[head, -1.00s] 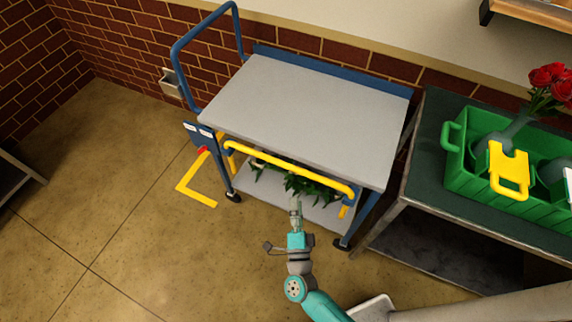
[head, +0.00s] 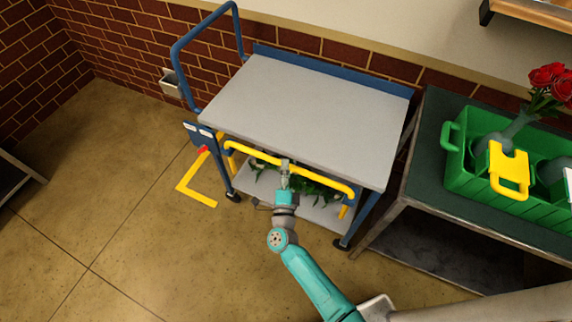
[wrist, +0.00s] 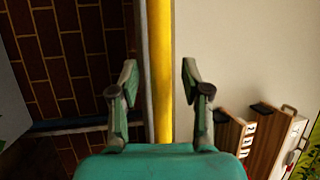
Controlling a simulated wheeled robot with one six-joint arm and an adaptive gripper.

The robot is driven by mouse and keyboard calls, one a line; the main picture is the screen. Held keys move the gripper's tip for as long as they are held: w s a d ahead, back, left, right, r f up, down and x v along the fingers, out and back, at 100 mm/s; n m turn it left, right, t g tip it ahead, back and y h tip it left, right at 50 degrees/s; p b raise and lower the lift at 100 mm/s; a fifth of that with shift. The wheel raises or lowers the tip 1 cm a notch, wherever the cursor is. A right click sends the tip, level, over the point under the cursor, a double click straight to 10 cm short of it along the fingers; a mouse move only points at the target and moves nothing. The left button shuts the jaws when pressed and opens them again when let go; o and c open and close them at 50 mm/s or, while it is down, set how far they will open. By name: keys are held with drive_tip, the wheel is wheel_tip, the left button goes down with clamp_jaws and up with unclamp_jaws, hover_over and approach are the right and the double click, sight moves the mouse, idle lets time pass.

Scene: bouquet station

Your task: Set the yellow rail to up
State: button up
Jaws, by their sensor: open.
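The yellow rail (head: 320,181) runs along the front of a blue cart, a little below the edge of its grey top shelf. My gripper (head: 284,166) is at the middle of the rail in the head view. In the wrist view, my gripper (wrist: 160,78) is open, with one finger on each side of the yellow rail (wrist: 160,40). The rail passes between the fingers with gaps on both sides. The exact depth of the rail between the fingertips is hard to tell.
The cart's grey top (head: 300,105) is bare. Green foliage (head: 315,190) lies on its lower shelf. A dark green table (head: 430,150) stands at the right with a green crate (head: 453,172) of vases and red roses (head: 545,75).

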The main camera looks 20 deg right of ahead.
drive_tip(key=shift+x, duration=0.8)
drive_tip(key=shift+c, duration=0.2)
clamp_jaws()
wheel_tip(320, 180, up, 14)
drive_tip(key=shift+f, duration=0.1)
drive_tip(key=shift+o, duration=0.2)
unclamp_jaws()
drive_tip(key=shift+f, duration=0.1)
